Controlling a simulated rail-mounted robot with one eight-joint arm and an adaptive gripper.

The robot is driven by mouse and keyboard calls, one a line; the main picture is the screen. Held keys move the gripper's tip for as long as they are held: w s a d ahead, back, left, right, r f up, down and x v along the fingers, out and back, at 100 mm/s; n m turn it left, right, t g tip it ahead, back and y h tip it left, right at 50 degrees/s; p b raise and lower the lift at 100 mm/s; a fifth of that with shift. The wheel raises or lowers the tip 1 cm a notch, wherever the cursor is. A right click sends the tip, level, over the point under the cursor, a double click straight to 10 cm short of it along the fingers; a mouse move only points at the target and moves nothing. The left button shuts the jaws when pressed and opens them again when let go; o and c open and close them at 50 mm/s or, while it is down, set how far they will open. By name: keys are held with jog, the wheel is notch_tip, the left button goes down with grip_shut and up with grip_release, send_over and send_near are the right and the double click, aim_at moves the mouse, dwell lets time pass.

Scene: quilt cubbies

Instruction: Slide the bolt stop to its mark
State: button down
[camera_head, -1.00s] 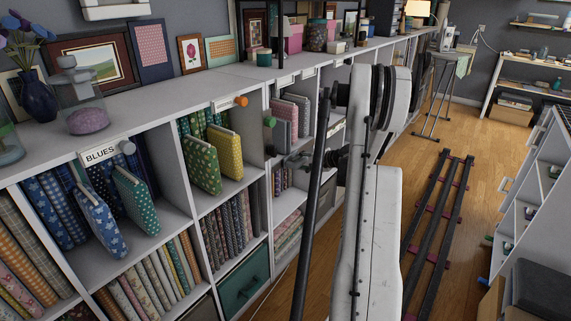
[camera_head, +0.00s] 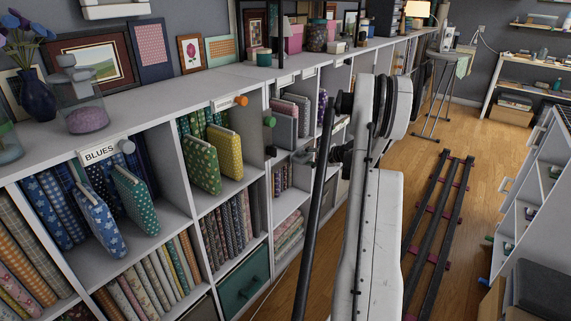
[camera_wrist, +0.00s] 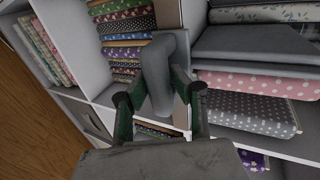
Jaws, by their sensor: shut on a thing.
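In the wrist view a smooth grey upright piece (camera_wrist: 160,62), which looks like the bolt stop, stands between the two dark green fingers of my gripper (camera_wrist: 160,92). The fingers are shut on it from both sides. It stands by a shelf divider, between a stack of patterned fabric bolts and a compartment of grey and polka-dot bolts. In the head view my gripper (camera_head: 305,157) is small, at the front of the cubbies, and the stop cannot be made out clearly. I cannot pick out the mark.
White cubbies (camera_head: 178,203) full of fabric bolts run along the left. Stacked patterned bolts (camera_wrist: 122,27) lie on the left. Dark rails (camera_head: 437,205) cross the wooden floor, which has clear room.

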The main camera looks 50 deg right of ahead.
jog(key=d, duration=0.6)
jog(key=shift+s+f+b, duration=0.15)
jog(key=shift+s+b, duration=0.05)
jog(key=shift+b, duration=0.1)
jog(key=c, duration=1.4)
grip_release()
jog(key=shift+s+d, duration=0.1)
jog(key=shift+d, duration=0.1)
jog(key=shift+c, duration=0.2)
jog(key=shift+a, duration=0.1)
jog(key=shift+w, duration=0.2)
jog(key=shift+c, duration=0.4)
jog(key=v, duration=0.7)
jog(key=shift+p, duration=0.3)
jog(key=shift+a, duration=0.1)
